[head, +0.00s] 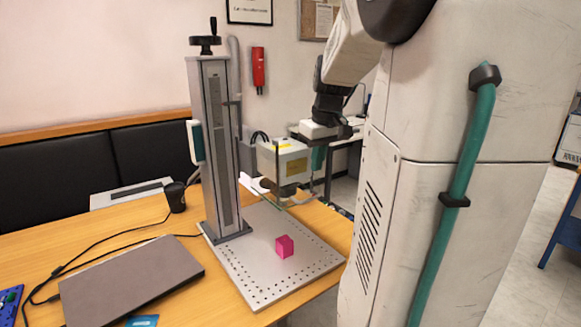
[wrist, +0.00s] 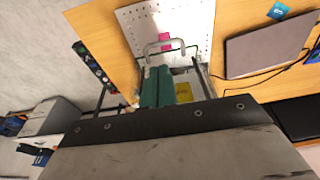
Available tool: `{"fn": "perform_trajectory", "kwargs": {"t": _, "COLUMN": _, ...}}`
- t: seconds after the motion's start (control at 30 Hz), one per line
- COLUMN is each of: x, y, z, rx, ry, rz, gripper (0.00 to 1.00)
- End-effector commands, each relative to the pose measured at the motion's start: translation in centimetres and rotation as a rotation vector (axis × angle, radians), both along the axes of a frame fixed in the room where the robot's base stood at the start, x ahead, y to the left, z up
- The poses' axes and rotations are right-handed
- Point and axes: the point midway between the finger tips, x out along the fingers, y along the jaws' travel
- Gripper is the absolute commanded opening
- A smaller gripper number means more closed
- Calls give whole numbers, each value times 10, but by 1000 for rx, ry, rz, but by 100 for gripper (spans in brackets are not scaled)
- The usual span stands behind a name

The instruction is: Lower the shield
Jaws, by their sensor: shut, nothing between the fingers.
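The laser marker's grey column (head: 213,150) stands on a perforated metal plate (head: 265,283). Its boxy pale laser head (head: 285,163) with a yellow label sticks out to the right; part of the label shows in the wrist view (wrist: 184,91). A thin shield frame with a greenish edge (head: 271,196) shows below the head; its exact tilt is hard to tell. A grey U-shaped handle (wrist: 165,43) lies just beyond my fingertips in the wrist view. My gripper (head: 318,168) is beside the laser head, its teal fingers (wrist: 156,68) shut and empty. Contact with the handle cannot be told.
A pink block (head: 285,246) sits on the plate, also visible in the wrist view (wrist: 164,41). A closed laptop (head: 132,281), cables and a black cup (head: 175,197) are on the wooden table left of the plate. A hand wheel (head: 205,42) tops the column.

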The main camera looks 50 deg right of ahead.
Motion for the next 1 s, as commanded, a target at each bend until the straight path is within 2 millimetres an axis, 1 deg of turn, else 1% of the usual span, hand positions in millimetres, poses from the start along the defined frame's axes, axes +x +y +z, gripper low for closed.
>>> {"fn": "perform_trajectory", "kwargs": {"t": 0.03, "x": 2, "y": 1, "z": -10, "rx": 4, "ry": 2, "rz": 1, "gripper": 0}}
{"fn": "perform_trajectory", "kwargs": {"t": 0.2, "x": 8, "y": -1, "z": -42, "rx": 5, "ry": 4, "rz": 1, "gripper": 0}}
{"fn": "perform_trajectory", "kwargs": {"t": 0.4, "x": 13, "y": -2, "z": -69, "rx": 3, "ry": 2, "rz": 0, "gripper": 0}}
{"fn": "perform_trajectory", "kwargs": {"t": 0.6, "x": 15, "y": -2, "z": -79, "rx": 1, "ry": 1, "rz": 0, "gripper": 0}}
{"fn": "perform_trajectory", "kwargs": {"t": 0.9, "x": 15, "y": -2, "z": -79, "rx": 1, "ry": 1, "rz": 0, "gripper": 0}}
{"fn": "perform_trajectory", "kwargs": {"t": 1.0, "x": 13, "y": -6, "z": -83, "rx": 2, "ry": 1, "rz": -7, "gripper": 0}}
